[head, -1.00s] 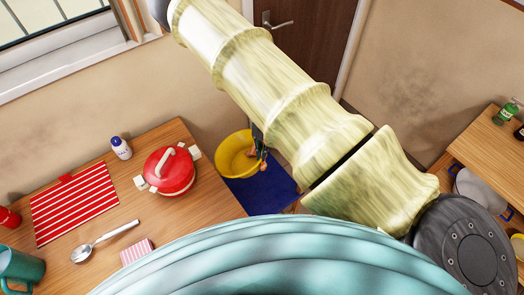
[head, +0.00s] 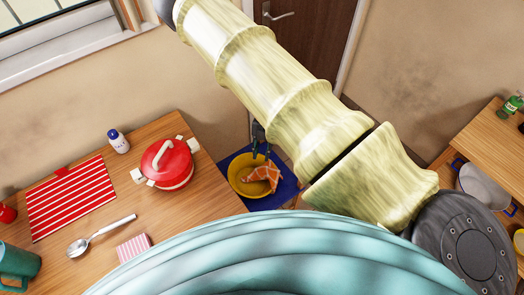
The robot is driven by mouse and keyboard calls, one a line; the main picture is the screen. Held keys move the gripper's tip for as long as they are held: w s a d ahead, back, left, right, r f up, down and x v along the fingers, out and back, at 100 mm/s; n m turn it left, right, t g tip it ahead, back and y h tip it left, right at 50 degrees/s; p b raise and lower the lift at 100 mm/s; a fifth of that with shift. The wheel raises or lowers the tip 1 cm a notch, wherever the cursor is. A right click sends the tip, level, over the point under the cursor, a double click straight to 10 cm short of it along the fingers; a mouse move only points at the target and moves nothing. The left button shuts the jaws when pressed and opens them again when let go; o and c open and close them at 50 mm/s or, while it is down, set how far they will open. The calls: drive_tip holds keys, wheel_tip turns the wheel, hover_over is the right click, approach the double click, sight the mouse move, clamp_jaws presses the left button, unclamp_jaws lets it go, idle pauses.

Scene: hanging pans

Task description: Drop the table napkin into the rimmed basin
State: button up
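The yellow rimmed basin (head: 236,186) stands on a blue mat on the floor, beyond the wooden table's right edge. An orange napkin with pale markings (head: 262,175) lies crumpled inside it, toward the right side. My gripper (head: 261,154) is small and dark in this view, above the basin's far rim. Its fingers look spread, with the napkin below and apart from them. My pale arm hides part of the area to the right of the basin.
The wooden table (head: 200,207) holds a red lidded pot (head: 168,163), a white bottle (head: 118,143), a red striped mat (head: 70,197), a spoon (head: 78,247) and a pink striped item (head: 133,247). The blue mat (head: 286,190) surrounds the basin. A second table stands right.

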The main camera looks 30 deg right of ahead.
drive_tip(key=o, duration=0.6)
drive_tip(key=shift+o, duration=0.2)
drive_tip(key=o, duration=0.6)
wheel_tip(320, 180, up, 6)
drive_tip(key=t+h+p, duration=0.1)
drive_tip(key=p, duration=0.1)
drive_tip(key=shift+w+d+t+p, duration=0.3)
drive_tip(key=shift+w+d+p, duration=0.1)
wheel_tip(320, 180, up, 12)
drive_tip(key=w+d, duration=0.1)
drive_tip(key=shift+w, duration=0.25)
